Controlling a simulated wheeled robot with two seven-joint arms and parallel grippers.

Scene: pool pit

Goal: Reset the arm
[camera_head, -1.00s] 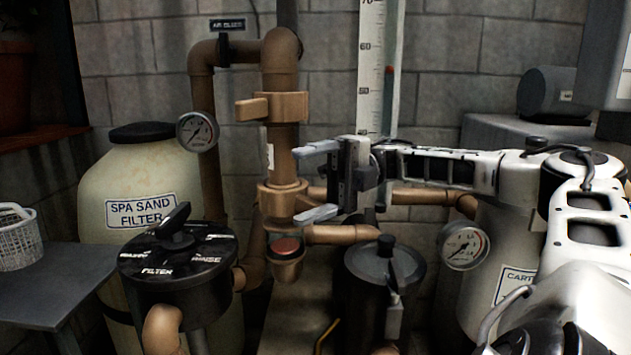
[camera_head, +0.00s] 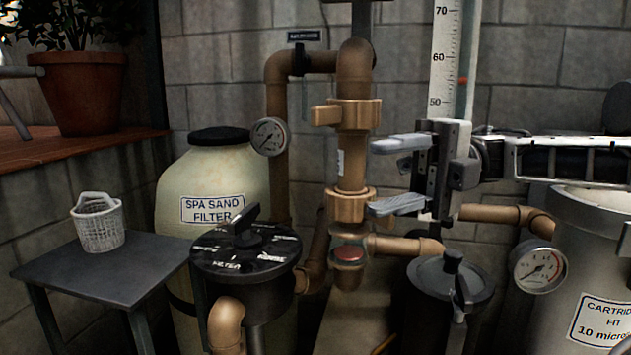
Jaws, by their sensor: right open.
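My right arm comes in from the right edge. My right gripper (camera_head: 398,175) is open and empty, with its two grey fingers spread one above the other and pointing left. The fingertips are just right of the vertical brown pipe (camera_head: 353,150) with its brass-coloured valve (camera_head: 346,113) as seen in the picture. I cannot tell whether they touch the pipe. My left gripper is not in view.
A spa sand filter (camera_head: 212,180) stands left, behind a black multiport valve (camera_head: 246,262). A pump pot (camera_head: 450,285), a gauge (camera_head: 538,267) and a cartridge filter (camera_head: 585,270) stand right. A basket (camera_head: 97,226) sits on a grey table (camera_head: 100,268).

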